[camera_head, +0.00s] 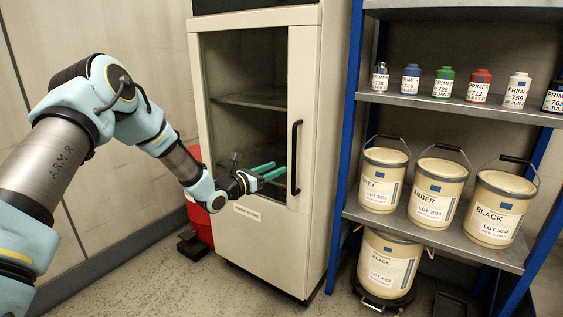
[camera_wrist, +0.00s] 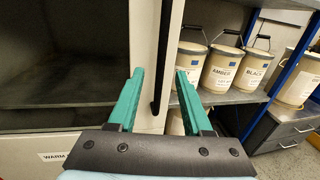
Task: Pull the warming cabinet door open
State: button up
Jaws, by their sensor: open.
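The warming cabinet (camera_head: 306,110) is a tall cream unit with a dark glass door (camera_head: 245,120), which looks closed. Its black vertical bar handle (camera_head: 296,158) is on the door's right side. My gripper (camera_head: 275,172) has green fingers and is open, in front of the door just left of the handle. In the wrist view my gripper (camera_wrist: 158,95) points forward, with the handle (camera_wrist: 163,60) beyond the fingers and between their tips in the picture. No contact with the handle shows. The label (camera_wrist: 55,157) on the cabinet is partly cut off.
A blue-framed shelf (camera_head: 440,100) stands right of the cabinet, with small primer bottles (camera_head: 443,82) above and paint pails (camera_head: 437,192) below. Another pail (camera_head: 387,263) sits near the floor. A red container (camera_head: 200,215) stands left of the cabinet. Floor in front is clear.

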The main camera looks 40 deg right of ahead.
jog(key=d+p, duration=0.1)
jog(key=d, duration=0.8)
jog(key=shift+w+d+p, duration=0.15)
jog(key=shift+d+p, duration=0.05)
jog(key=shift+p, duration=0.1)
grip_shut()
dwell(1.0)
